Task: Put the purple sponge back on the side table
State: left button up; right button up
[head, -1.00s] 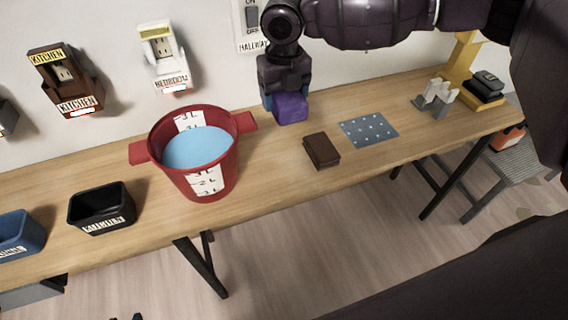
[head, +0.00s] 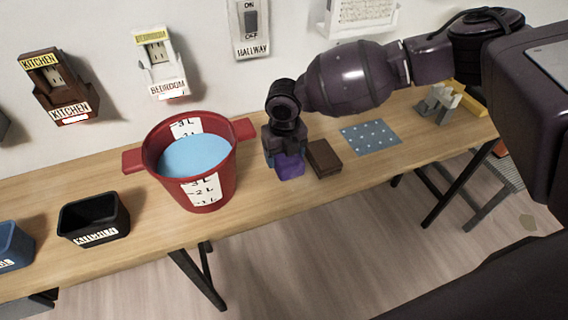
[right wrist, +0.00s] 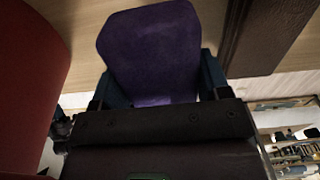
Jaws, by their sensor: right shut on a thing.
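The purple sponge (head: 290,167) is in the jaws of my right gripper (head: 286,156), just right of the red bucket in the head view. In the right wrist view the purple sponge (right wrist: 155,55) fills the space between the two fingers of my right gripper (right wrist: 163,85). The sponge is over the long wooden table (head: 245,208); I cannot tell whether it touches the top. A low grey slatted surface (head: 492,178) stands beyond the table's right end; I cannot tell which one is the side table. My left gripper is not in view.
The red bucket (head: 205,188) of blue liquid is close left of the gripper, a brown block (head: 323,158) close right. A blue dotted sheet (head: 370,136) and a grey holder (head: 437,103) lie farther right. Black (head: 94,219) and blue (head: 14,246) bins stand left.

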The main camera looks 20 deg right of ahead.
jog(key=shift+f, duration=1.9)
jog(key=shift+f+b, duration=0.2)
jog(key=shift+b, duration=0.1)
jog(key=o, duration=0.9)
jog(key=shift+o, duration=0.2)
jog(key=shift+r, duration=0.1)
